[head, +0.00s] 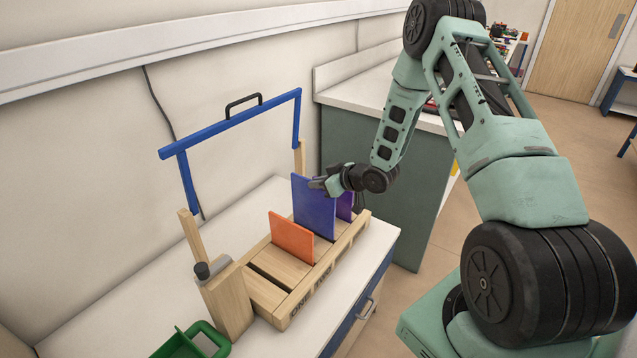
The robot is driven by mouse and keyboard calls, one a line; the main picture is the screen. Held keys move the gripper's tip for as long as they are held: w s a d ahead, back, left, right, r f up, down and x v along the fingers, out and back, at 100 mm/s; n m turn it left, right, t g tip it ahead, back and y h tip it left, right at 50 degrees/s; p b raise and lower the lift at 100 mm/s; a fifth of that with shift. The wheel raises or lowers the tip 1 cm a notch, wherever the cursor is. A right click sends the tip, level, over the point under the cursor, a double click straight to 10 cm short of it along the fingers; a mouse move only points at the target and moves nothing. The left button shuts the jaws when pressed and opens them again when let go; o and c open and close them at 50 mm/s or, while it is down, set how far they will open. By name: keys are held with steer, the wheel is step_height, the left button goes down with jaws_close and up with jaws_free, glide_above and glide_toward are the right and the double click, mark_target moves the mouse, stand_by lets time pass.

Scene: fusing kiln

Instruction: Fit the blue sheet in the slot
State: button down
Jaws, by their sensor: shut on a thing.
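My gripper (321,185) is shut on the top edge of the blue sheet (313,212), towards its right side. The blue sheet stands upright over the wooden rack (264,289), behind the orange sheet (291,238). Its lower edge is partly hidden by the orange sheet, so I cannot tell whether it is in a slot. The orange sheet stands upright in the rack. A purple sheet (345,206) stands just behind the blue one, mostly hidden by it and my gripper. An empty dark slot (270,280) shows at the rack's near end.
A blue frame (235,123) with a black handle (243,103) is raised above the rack. A wooden block with a grey knob (226,295) stands at the near end. A green tray (192,344) lies in front. The white bench (110,318) is clear at left.

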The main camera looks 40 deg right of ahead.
step_height(320, 180, down, 7)
steer(key=b, duration=0.5)
steer(key=shift+f+b, duration=0.2)
steer(key=shift+b, duration=0.1)
stand_by(2.1)
steer(key=c, duration=1.5)
jaws_free()
steer(key=shift+o, duration=0.2)
steer(key=shift+s, duration=0.1)
steer(key=b+v, duration=0.1)
steer(key=v, duration=1.6)
steer(key=shift+s, duration=0.1)
